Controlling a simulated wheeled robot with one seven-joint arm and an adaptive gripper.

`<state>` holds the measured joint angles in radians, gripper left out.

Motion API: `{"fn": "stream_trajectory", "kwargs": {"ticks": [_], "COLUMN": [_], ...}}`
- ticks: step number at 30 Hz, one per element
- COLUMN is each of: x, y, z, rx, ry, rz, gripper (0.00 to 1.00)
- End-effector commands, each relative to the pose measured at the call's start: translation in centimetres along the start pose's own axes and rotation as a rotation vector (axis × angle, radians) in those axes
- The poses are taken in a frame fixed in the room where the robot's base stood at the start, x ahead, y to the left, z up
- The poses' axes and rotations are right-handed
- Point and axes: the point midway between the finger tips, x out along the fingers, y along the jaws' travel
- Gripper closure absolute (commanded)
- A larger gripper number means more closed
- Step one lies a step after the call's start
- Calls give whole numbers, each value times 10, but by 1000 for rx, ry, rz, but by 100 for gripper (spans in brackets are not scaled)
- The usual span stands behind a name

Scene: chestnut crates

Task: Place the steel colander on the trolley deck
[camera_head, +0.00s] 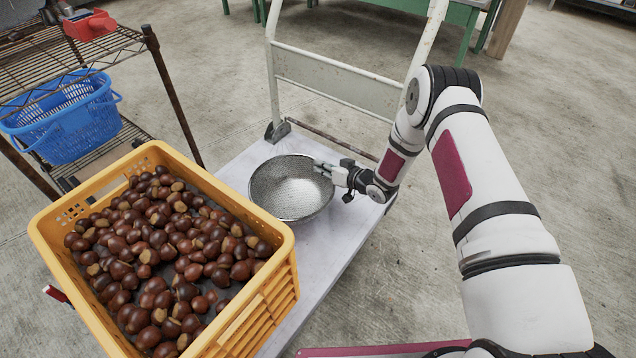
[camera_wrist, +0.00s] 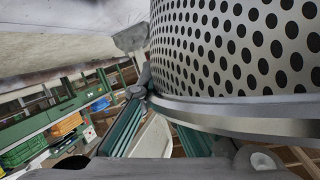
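The steel colander (camera_head: 290,187) is a round perforated bowl, open side up. In the head view it is over the pale trolley deck (camera_head: 335,237), right of the chestnut crate. I cannot tell whether its base touches the deck. In the wrist view its perforated wall (camera_wrist: 235,45) and rim fill the upper right. My gripper (camera_head: 326,172) is at the right side of its rim, with one finger reaching over the rim. Whether the fingers are closed on the rim is not clear, and the wrist view hides the contact.
A yellow crate (camera_head: 277,276) full of chestnuts (camera_head: 170,250) stands on the left of the deck. The trolley's pale handle frame (camera_head: 340,82) rises behind the colander. A wire rack (camera_head: 110,55) with a blue basket (camera_head: 65,135) stands left. The deck is bare in front of the colander.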

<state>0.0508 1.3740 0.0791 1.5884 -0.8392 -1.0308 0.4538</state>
Motion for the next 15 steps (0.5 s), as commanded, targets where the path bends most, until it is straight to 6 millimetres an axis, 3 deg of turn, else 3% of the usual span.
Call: {"fn": "stream_trajectory", "kwargs": {"ticks": [12,15], "x": [17,18], "y": [16,17], "z": [42,43], "rx": [1,0], "ry": [3,3], "rz": [0,0], "gripper": [100,100]}}
